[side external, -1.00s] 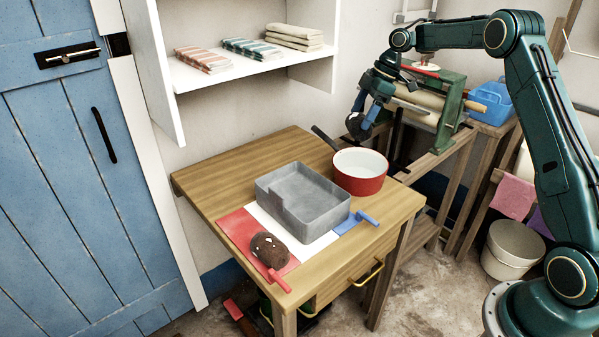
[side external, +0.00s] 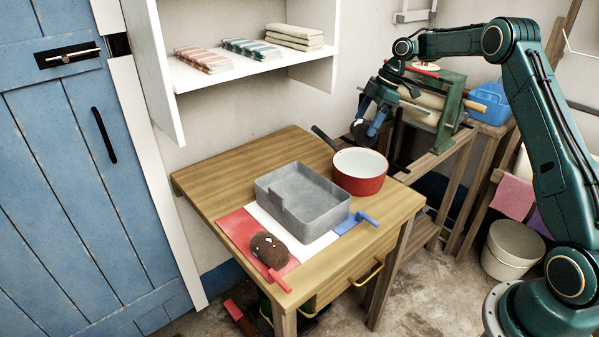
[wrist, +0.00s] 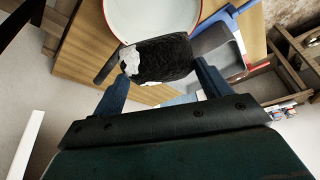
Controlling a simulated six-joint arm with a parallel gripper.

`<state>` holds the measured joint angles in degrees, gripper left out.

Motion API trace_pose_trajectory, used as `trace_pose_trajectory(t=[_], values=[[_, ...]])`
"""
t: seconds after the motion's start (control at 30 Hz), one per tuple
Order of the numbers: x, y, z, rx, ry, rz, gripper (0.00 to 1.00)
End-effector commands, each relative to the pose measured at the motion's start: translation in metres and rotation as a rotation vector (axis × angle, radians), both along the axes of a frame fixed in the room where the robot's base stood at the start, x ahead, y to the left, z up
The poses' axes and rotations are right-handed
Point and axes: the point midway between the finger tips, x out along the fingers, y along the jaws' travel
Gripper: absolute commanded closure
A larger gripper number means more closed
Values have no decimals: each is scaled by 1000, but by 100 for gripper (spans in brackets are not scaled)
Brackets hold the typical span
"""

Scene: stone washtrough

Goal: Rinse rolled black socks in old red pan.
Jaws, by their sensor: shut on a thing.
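The rolled black socks (side external: 360,129) are in my gripper (side external: 367,124), held in the air above the tabletop. In the wrist view my gripper (wrist: 163,77) has a blue finger at each end of the socks (wrist: 165,60), which carry a white patch at their left end. The old red pan (side external: 360,183) stands upright on the wooden table, white inside, its dark handle pointing to the back left. In the wrist view the pan (wrist: 150,14) lies beyond the socks, partly covered by them. The socks look higher than its rim; the exact gap is unclear.
A grey stone trough (side external: 310,217) stands left of the pan on a red, white and blue mat (side external: 236,226). A brown lump with white spots (side external: 269,249) lies on the red part. A green mangle (side external: 452,105) stands behind. The table's back left (side external: 240,165) is clear.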

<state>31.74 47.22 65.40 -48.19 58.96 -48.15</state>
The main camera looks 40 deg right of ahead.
Motion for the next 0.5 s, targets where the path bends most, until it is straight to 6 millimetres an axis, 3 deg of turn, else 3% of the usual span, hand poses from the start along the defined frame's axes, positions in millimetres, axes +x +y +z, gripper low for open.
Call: trace_pose_trajectory(t=[0.5], values=[[-1,0,-37,-1,3,0,49]])
